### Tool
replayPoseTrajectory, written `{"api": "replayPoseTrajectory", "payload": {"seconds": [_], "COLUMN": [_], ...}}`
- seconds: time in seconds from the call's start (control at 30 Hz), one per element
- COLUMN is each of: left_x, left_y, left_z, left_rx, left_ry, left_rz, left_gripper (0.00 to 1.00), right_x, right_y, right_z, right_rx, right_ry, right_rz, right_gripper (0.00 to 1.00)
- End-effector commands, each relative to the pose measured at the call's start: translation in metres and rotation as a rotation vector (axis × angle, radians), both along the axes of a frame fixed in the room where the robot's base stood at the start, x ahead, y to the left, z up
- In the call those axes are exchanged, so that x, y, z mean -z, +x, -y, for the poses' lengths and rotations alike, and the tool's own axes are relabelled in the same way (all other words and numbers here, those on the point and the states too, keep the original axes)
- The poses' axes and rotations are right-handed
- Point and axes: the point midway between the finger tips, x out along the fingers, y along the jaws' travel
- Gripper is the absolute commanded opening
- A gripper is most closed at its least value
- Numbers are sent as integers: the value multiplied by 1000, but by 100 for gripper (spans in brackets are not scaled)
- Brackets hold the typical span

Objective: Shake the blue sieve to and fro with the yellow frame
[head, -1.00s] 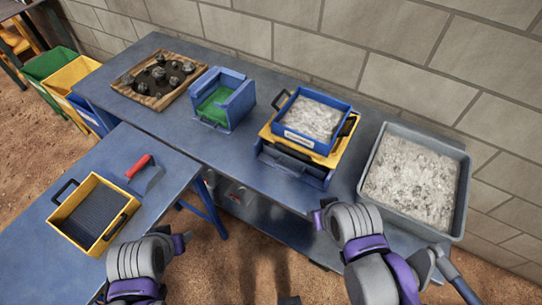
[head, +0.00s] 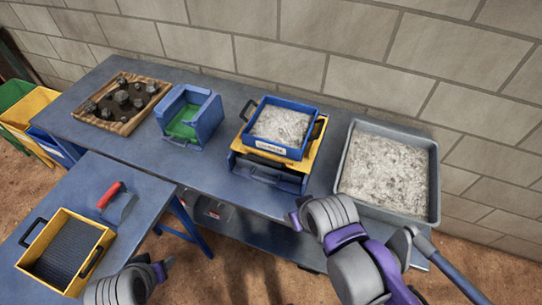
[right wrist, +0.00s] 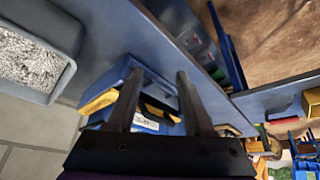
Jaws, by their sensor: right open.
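The blue sieve (head: 250,125), filled with pale grey crushed material, sits on the yellow frame (head: 309,164). It has a white label on its front and dark handles at its sides. A blue box with a dark front is under the yellow frame. In the right wrist view, my right gripper (right wrist: 158,78) is open, its two dark fingers apart and empty. Behind them show the blue sieve (right wrist: 172,127) and the yellow frame (right wrist: 99,102); I cannot tell the gap. In the head view my right arm's fingers are hidden. Only part of my left arm shows, without its gripper.
A grey tray (head: 434,190) of crushed material stands right of the sieve. Left are a blue box with green inside (head: 205,122) and a wooden tray of dark rocks (head: 94,118). A nearer table (head: 150,190) holds a yellow screen box (head: 95,243) and a red-handled tool (head: 110,194).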

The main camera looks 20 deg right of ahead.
Motion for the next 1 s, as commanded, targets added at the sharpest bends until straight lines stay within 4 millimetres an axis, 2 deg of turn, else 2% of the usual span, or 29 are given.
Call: {"api": "replayPoseTrajectory", "payload": {"seconds": [0.17,0.3,0.4,0.5,0.63,0.77,0.87,1.0], "left_x": [42,74,93,108,119,123,124,128], "left_y": [-13,-19,-22,-23,-24,-24,-24,-25], "left_z": [0,0,0,0,0,0,0,0], "left_rx": [0,0,0,0,0,0,0,0], "left_ry": [0,0,0,0,0,0,0,0], "left_rz": [-23,-37,-43,-47,-51,-52,-52,-54], "left_gripper": [59,59,59,59,59,59,59,59], "right_x": [-28,-61,-80,-92,-102,-105,-101,-80], "right_y": [49,102,135,159,178,185,186,189], "right_z": [-8,-18,-27,-34,-41,-43,-43,-40], "right_rx": [-172,-368,-503,-617,-717,-762,-768,-766], "right_ry": [-92,-193,-256,-305,-345,-364,-367,-366], "right_rz": [-91,-181,-240,-290,-334,-354,-357,-356], "right_gripper": [52,52,52,52,52,52,52,52]}}
